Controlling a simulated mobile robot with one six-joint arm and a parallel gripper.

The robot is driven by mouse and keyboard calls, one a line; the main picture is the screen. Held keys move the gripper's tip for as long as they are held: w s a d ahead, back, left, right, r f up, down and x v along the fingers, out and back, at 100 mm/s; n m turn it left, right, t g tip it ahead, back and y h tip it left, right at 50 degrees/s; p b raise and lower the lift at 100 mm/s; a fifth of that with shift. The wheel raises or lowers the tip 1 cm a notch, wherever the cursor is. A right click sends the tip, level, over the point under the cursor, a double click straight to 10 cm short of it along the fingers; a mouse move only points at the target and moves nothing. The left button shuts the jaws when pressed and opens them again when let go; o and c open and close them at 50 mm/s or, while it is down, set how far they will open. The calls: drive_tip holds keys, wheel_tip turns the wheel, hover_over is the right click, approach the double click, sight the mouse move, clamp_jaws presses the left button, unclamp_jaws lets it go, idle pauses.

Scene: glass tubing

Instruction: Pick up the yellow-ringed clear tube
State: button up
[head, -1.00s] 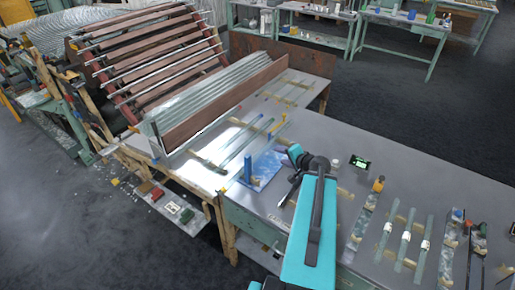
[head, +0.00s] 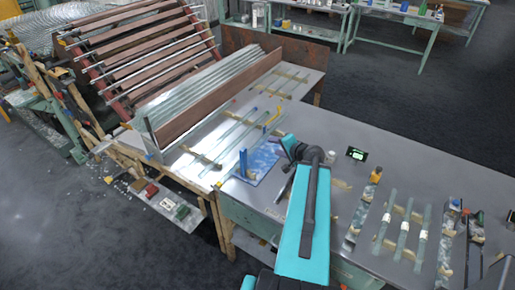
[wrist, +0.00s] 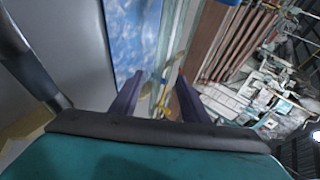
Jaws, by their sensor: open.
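Clear tubes (head: 230,137) lie side by side on wooden rests, left of the blue patterned mat (head: 266,160). A yellow piece (head: 273,118) shows at the far end of this group; I cannot tell if it is a ring on a tube. My gripper's two dark fingers (wrist: 159,82) are apart in the wrist view, with nothing held between them. Beyond them a clear tube (wrist: 166,40) runs away, with yellow marks around the fingertips' line of sight. The blue mat (wrist: 136,30) is left of it. In the head view my arm hides part of the bench.
A red-brown board (head: 222,103) stands left of the tubes, before a stack of long tubing. A small device with a green screen (head: 356,154) lies right of my arm. Several white-labelled tubes (head: 403,233) lie further right. The back of the bench is mostly clear.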

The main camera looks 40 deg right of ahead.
sight(261, 143)
drive_tip(key=shift+b+x, duration=1.2)
drive_tip(key=shift+b, duration=3.35)
drive_tip(key=p+x, duration=0.1)
drive_tip(key=x, duration=0.3)
drive_tip(key=shift+w+d+p, duration=0.1)
drive_tip(key=shift+w+p, duration=0.1)
drive_tip(key=shift+p, duration=0.15)
drive_tip(key=shift+w+f, duration=0.45)
drive_tip(key=shift+w, duration=0.15)
drive_tip(key=shift+p+x, duration=1)
drive_tip(key=shift+x, duration=0.25)
drive_tip(key=shift+p+x, duration=0.45)
drive_tip(key=shift+x, duration=0.8)
drive_tip(key=shift+d, duration=0.1)
